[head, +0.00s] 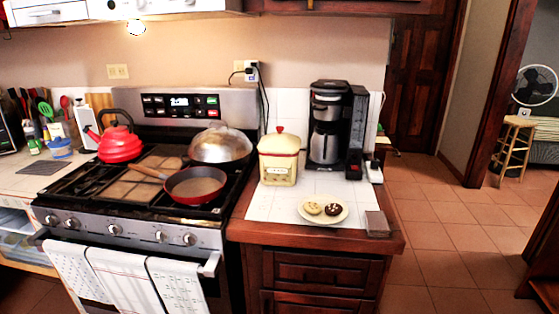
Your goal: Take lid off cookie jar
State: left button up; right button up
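The cookie jar (277,168) is a cream, boxy jar on the white tiled counter, right of the stove. Its lid (279,141) is cream with a red rim and a red knob, and it sits on top of the jar. Neither of my grippers shows in the head view.
A black coffee maker (329,130) stands just right of the jar. A plate (323,210) with two cookies lies in front. The stove (120,215) on the left holds a red kettle (117,143), a red pan (196,186) and a domed metal lid (220,146). Floor is open at right.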

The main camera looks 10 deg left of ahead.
aim_at(278, 141)
jog(key=u, duration=0.2)
jog(key=i+l+u, duration=0.1)
jog(key=l+u, duration=0.15)
jog(key=i+l+u, duration=0.2)
jog(key=l+u, duration=0.25)
jog(key=l, duration=0.15)
jog(key=i+l+u, duration=0.15)
jog(key=l, duration=0.4)
jog(key=l+u, duration=0.1)
jog(key=l, duration=0.45)
jog(key=i+l, duration=0.1)
jog(key=l, duration=1)
jog(key=l+u, duration=0.15)
jog(key=l, duration=0.95)
jog(key=i, duration=0.05)
